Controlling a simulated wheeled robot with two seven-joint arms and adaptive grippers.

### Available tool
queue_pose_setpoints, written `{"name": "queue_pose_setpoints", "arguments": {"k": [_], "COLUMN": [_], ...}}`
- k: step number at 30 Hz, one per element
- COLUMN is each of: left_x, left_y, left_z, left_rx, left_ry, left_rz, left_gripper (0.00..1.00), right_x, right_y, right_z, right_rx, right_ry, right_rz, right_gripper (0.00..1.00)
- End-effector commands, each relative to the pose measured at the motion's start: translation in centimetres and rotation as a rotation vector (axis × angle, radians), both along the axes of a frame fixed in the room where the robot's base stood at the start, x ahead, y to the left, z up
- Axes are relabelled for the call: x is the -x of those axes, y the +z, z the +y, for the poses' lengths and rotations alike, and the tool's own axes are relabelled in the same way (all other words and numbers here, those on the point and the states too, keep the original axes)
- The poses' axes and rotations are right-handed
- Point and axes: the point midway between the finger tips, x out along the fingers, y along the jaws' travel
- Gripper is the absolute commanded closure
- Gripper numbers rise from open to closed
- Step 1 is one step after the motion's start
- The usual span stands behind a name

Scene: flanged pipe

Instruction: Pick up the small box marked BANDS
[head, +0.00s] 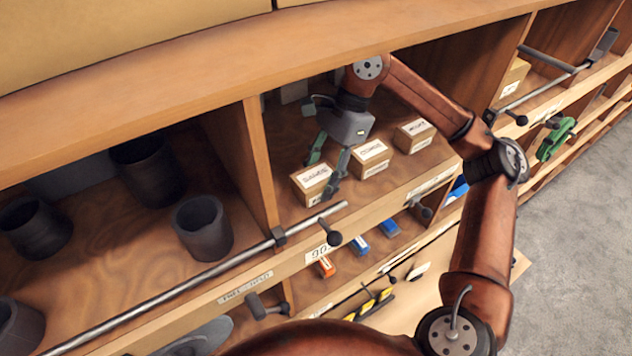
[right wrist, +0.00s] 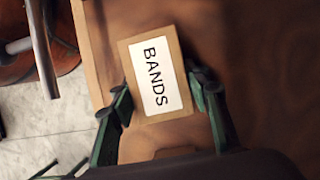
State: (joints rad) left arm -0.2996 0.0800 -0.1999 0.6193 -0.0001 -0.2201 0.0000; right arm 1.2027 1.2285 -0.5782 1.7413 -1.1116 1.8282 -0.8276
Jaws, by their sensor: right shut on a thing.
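The small box marked BANDS (right wrist: 177,122) is a tan carton with a white label, lying between the two green fingers of my right gripper (right wrist: 160,100) in the right wrist view. In the head view this box (head: 303,194) is the leftmost of three small cartons in the middle shelf bay. My right gripper (head: 327,164) reaches down over it from behind and is shut on it. Whether the box touches the shelf or is slightly raised, I cannot tell. My left gripper is not in view.
Two similar cartons, one (head: 370,152) close by and one (head: 414,130) further right, stand in the same bay. A wooden divider (head: 245,160) is on the left. A metal rail (head: 200,278) runs along the shelf's left front. Dark pipe pieces (head: 203,228) fill the left bay.

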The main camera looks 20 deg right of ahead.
Motion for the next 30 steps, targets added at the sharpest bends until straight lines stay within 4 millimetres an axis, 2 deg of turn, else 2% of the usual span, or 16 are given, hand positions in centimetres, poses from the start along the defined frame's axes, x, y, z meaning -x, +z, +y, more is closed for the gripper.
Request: {"name": "queue_pose_setpoints", "arguments": {"k": [2,12,30], "left_x": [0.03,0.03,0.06], "left_y": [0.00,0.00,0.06], "left_z": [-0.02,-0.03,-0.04], "left_rx": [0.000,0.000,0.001], "left_ry": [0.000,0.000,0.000], "left_rz": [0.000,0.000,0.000], "left_gripper": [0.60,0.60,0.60], "right_x": [0.00,-0.01,0.23], "right_y": [0.00,0.00,0.61], "right_z": [-0.02,-0.01,-0.12], "right_rx": [0.000,0.000,0.000], "right_ry": [0.000,0.000,0.001], "right_rz": [0.000,0.000,-0.001], "right_gripper": [0.68,0.91,0.91]}}
